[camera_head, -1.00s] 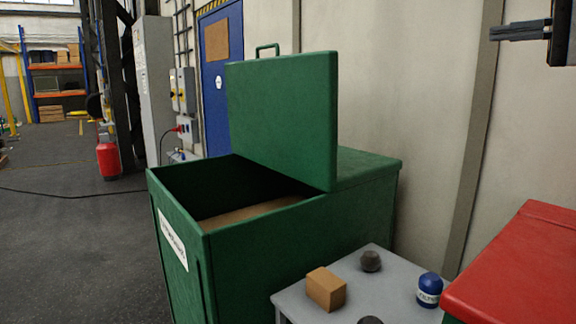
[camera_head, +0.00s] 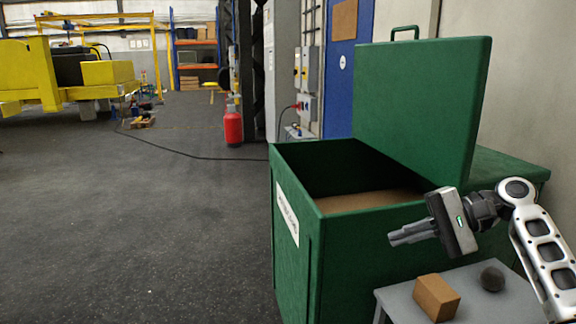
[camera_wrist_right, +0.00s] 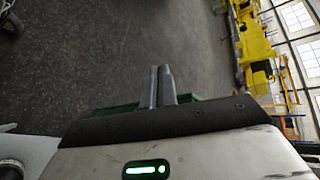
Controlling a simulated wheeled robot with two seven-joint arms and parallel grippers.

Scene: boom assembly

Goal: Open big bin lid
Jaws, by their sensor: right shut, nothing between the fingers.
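The big green bin (camera_head: 296,270) stands right of the middle in the head view, with a white label on its side. Its lid (camera_head: 420,95) stands upright, hinged open, with a handle (camera_head: 405,32) on its top edge. The bin's opening shows a brown surface inside. My right gripper (camera_head: 392,240) is shut and empty, in front of the bin's near side and apart from the lid. Its closed fingers (camera_wrist_right: 163,85) also show in the right wrist view, with a bit of green behind them. My left gripper is not in view.
A grey table (camera_head: 400,303) beside the bin holds a cardboard box (camera_head: 436,297) and a dark round object (camera_head: 492,279). A red extinguisher (camera_head: 233,126) and a blue door (camera_head: 342,90) stand behind. Yellow machinery (camera_head: 110,75) is at the far left. The floor left of the bin is clear.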

